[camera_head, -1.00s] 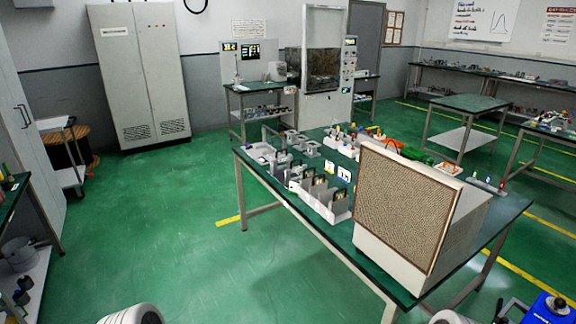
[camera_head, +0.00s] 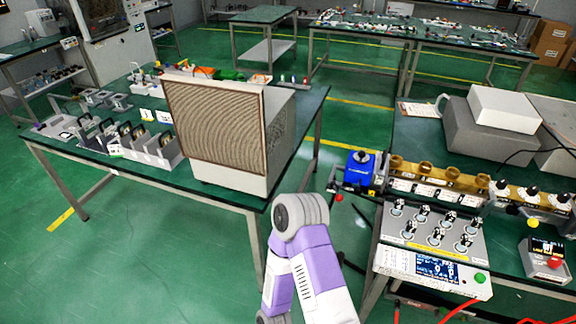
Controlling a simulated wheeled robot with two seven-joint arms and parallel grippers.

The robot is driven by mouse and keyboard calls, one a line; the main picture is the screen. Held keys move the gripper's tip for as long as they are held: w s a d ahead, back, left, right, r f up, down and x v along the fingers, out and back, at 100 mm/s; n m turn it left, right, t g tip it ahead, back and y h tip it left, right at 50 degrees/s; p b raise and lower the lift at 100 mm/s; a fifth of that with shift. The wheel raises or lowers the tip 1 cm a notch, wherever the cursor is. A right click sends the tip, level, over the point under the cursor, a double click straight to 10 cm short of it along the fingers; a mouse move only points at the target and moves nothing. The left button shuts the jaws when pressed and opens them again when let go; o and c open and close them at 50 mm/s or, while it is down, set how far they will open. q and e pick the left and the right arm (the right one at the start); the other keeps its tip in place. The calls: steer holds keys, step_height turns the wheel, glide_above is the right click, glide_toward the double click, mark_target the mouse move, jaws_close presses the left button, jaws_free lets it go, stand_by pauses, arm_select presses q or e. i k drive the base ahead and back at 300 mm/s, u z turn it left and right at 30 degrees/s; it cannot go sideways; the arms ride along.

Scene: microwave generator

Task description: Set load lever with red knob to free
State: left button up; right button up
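A small red knob (camera_head: 338,198) shows at the left edge of the right-hand bench, just below a blue device with a black top (camera_head: 360,171). A dark rod seems to run from the knob, but it is too small to tell its position. Neither of my grippers is in view. One of my arms, purple and white, rises at the bottom middle, left of the red knob and apart from it in the picture.
A grey panel (camera_head: 432,246) with several black-topped terminals, a display and a green button stands on the right bench. A brass-coloured row (camera_head: 440,174) lies behind it. A large mesh-fronted box (camera_head: 222,130) stands on the left table. Green floor is open between.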

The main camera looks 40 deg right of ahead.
mark_target(338, 197)
steer(key=z, duration=1.7)
